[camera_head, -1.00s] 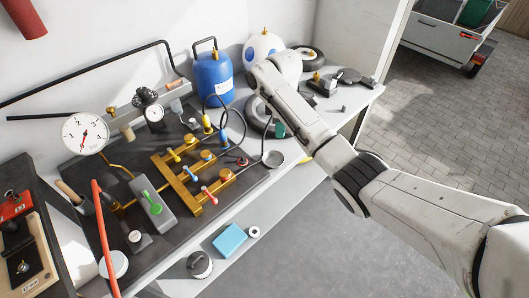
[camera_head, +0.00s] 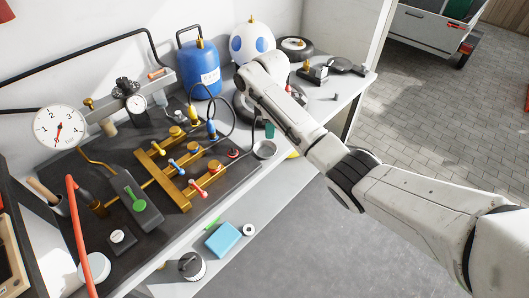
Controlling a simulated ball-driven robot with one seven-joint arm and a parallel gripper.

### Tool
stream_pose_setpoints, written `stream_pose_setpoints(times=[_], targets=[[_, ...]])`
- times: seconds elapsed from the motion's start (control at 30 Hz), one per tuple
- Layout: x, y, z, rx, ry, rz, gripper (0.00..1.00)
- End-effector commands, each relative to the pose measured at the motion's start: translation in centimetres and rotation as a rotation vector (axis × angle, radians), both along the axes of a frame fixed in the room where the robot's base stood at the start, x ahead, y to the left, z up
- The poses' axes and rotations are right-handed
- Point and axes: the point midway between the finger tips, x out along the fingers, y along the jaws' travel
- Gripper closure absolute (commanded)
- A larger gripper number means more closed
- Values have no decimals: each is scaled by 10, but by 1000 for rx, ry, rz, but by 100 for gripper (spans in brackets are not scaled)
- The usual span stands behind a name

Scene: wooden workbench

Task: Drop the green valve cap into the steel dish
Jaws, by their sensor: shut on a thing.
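The green valve cap (camera_head: 269,131) is a small dark green piece showing just below the edge of my forearm. It appears to hang above the far rim of the steel dish (camera_head: 264,151), not inside it. My gripper (camera_head: 267,124) is shut on the cap; my own wrist and forearm hide most of the fingers. The dish is a small round grey bowl at the right end of the dark mat on the bench. The gap between cap and dish is hard to judge.
A brass manifold (camera_head: 178,182) with coloured valve handles stands left of the dish. A blue canister (camera_head: 198,72), a white round tank (camera_head: 238,48) and a wheel (camera_head: 297,46) stand behind. A blue box (camera_head: 223,238) lies on a lower shelf.

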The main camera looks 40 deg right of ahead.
Motion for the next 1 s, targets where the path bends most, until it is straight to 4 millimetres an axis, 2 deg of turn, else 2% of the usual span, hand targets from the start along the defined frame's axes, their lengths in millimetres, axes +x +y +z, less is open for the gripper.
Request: stream_pose_setpoints(times=[0.03,0.07,0.37,0.6,0.73,0.87,1.0], targets=[[0,0,0,0,0,0,100],[0,0,0,0,0,0,75],[0,0,0,0,0,0,47],[0,0,1,0,0,0,47],[1,0,9,0,-1,0,47],[1,0,29,-1,-4,2,47],[1,0,60,-2,-5,2,47]])
